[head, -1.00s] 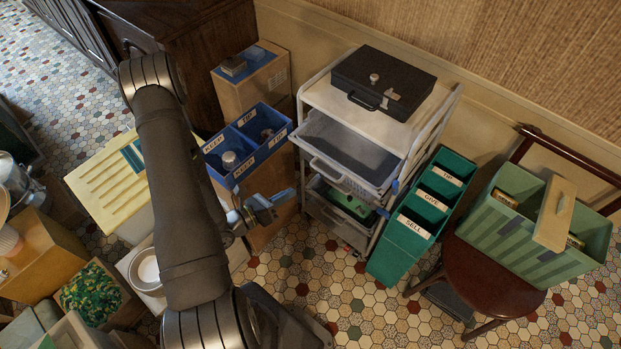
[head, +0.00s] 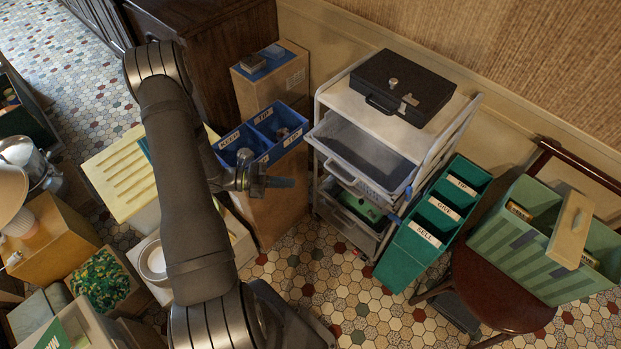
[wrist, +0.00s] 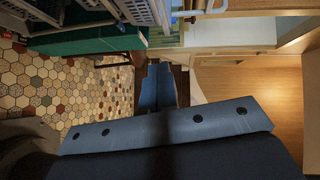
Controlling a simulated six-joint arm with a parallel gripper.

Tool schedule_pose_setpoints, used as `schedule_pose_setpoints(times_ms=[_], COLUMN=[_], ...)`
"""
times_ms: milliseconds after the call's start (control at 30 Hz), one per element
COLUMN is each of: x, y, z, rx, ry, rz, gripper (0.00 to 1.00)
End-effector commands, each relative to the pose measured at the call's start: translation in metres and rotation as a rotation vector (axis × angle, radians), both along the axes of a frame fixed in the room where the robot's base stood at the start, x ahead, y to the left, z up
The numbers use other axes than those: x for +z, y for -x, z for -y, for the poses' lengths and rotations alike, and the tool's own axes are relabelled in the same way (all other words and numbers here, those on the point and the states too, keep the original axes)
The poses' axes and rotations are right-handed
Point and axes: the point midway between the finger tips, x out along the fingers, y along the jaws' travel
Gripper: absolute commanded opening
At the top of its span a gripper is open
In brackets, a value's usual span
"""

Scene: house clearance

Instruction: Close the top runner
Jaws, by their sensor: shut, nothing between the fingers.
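The top runner (head: 352,160) is a grey-lined, pale mesh drawer in a white trolley (head: 342,100). It is pulled out at the front, with its handle (head: 340,172) facing the lower left. A lower drawer (head: 352,215) with something green inside also sticks out beneath it. My gripper (head: 278,182) is shut and empty, to the left of the top runner and apart from it, close to the blue-topped box. In the wrist view the shut fingers (wrist: 158,84) point away from the camera. Pale mesh drawer edges show at the top there.
A black cash box (head: 405,85) sits on the trolley top. Blue bins (head: 265,135) labelled KEEP and TIP stand left, beside my gripper. Green bins (head: 440,215) stand right of the trolley, near a chair (head: 495,285) bearing a green caddy. Tiled floor (head: 310,275) in front is clear.

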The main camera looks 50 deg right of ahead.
Motion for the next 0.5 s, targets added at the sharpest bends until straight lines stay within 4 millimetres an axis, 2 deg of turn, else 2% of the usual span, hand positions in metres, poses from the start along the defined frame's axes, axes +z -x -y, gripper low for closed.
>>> schedule_pose_setpoints(times_ms=[500], x=[-0.013], y=[0.067], z=[0.064], rx=[-0.005], ry=[0.001], rz=[-0.002], gripper=[0.00])
